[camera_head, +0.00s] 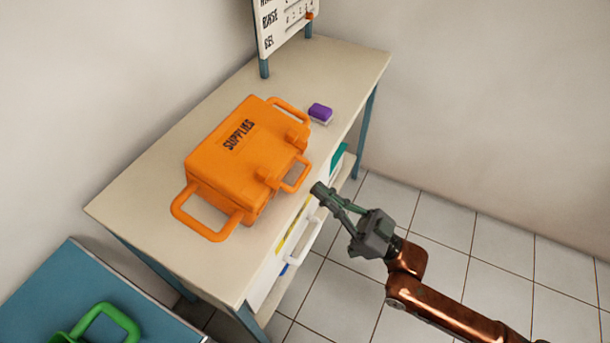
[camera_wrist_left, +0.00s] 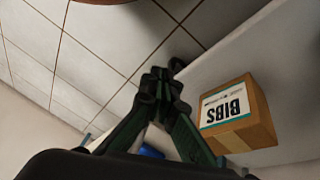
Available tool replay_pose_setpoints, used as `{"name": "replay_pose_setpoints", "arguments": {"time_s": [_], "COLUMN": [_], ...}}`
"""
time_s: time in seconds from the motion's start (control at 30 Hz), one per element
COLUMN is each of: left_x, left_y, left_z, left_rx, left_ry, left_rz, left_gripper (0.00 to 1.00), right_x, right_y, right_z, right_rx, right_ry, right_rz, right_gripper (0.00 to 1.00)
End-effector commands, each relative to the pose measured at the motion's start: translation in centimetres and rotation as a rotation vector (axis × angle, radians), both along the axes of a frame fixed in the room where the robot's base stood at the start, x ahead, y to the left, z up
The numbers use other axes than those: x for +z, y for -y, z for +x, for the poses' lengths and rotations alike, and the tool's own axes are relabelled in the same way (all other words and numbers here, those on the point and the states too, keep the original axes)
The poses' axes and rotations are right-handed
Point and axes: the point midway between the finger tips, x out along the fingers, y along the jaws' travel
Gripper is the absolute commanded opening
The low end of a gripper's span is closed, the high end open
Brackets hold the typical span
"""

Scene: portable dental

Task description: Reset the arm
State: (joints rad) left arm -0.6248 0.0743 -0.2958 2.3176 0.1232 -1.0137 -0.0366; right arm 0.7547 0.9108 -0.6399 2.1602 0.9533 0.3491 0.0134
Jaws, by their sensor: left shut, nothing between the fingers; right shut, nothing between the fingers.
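My right gripper (camera_head: 318,188) is shut and empty in the head view. It hangs in the air just off the table's right edge, to the right of the orange case and apart from it. Its copper-coloured arm comes in from the lower right. My left gripper is outside the head view. In the left wrist view my left gripper (camera_wrist_left: 160,76) is shut, its fingertips together with nothing between them. A cardboard box marked BIBS (camera_wrist_left: 262,117) is to the right of those fingers, apart from them.
The orange SUPPLIES case (camera_head: 225,160) stands closed on the beige table (camera_head: 145,205). A purple and white block (camera_head: 320,112) lies beyond it. A sign (camera_head: 283,22) stands at the back. A green handle (camera_head: 108,312) shows on a blue surface (camera_head: 60,285). Tiled floor (camera_head: 480,255) is open at right.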

Motion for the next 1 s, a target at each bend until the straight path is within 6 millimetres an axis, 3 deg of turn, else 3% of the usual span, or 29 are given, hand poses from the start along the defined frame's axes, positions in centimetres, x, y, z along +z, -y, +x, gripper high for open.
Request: {"name": "replay_pose_setpoints", "arguments": {"time_s": [0.1, 0.3, 0.67, 0.77, 0.83, 1.0], "left_x": [0.0, 0.1, 0.1, 0.1, 0.1, 0.1], "left_y": [0.0, 0.0, 0.0, 0.0, 0.0, 0.0], "left_z": [0.0, 0.0, 0.0, 0.0, 0.0, 0.0], "left_rx": [0.000, 0.000, 0.000, 0.000, 0.000, 0.000], "left_ry": [0.000, 0.001, 0.001, 0.001, 0.001, 0.001], "left_rz": [0.000, 0.000, 0.000, 0.000, 0.000, 0.000], "left_gripper": [0.00, 0.00, 0.00, 0.00, 0.00, 0.00], "right_x": [-1.1, -1.8, -2.4, -5.2, -8.5, -19.2], "right_y": [1.7, 3.2, 3.3, 2.9, 2.4, 2.0], "right_z": [-0.9, -1.8, -2.0, -2.4, -3.0, -5.5], "right_rx": [-0.001, 0.000, -0.002, -0.018, -0.041, -0.132], "right_ry": [0.002, 0.007, -0.002, -0.049, -0.108, -0.311], "right_rz": [-0.002, 0.003, 0.001, -0.025, -0.061, -0.194], "right_gripper": [0.00, 0.00, 0.00, 0.00, 0.00, 0.00]}}
